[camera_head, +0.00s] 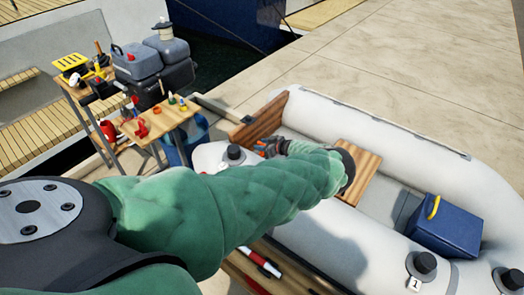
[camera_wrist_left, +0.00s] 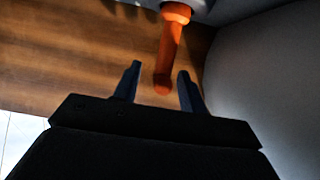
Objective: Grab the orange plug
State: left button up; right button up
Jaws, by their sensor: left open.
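The orange plug (camera_wrist_left: 171,48) shows in the left wrist view as a slim orange piece with a wider collar at its top end. It is in front of a brown wooden board (camera_wrist_left: 60,60). My left gripper (camera_wrist_left: 160,74) is open, with its two dark fingers on either side of the plug's lower end. Whether a finger touches it I cannot tell. In the head view my left gripper (camera_head: 268,147) is small, at the wooden transom (camera_head: 258,122) of the grey dinghy, with a bit of orange beside it. My right gripper is not in view.
The dinghy's inflated tubes (camera_head: 380,125) surround the arm's far end. A wooden seat (camera_head: 358,170) and a blue box (camera_head: 440,226) with a yellow handle are in the boat. A tool table (camera_head: 160,122) stands at left. The paved dock behind is clear.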

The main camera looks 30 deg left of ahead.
pick_arm(q)
jog(key=shift+a, duration=0.1)
grip_shut()
jog(key=shift+r, duration=0.1)
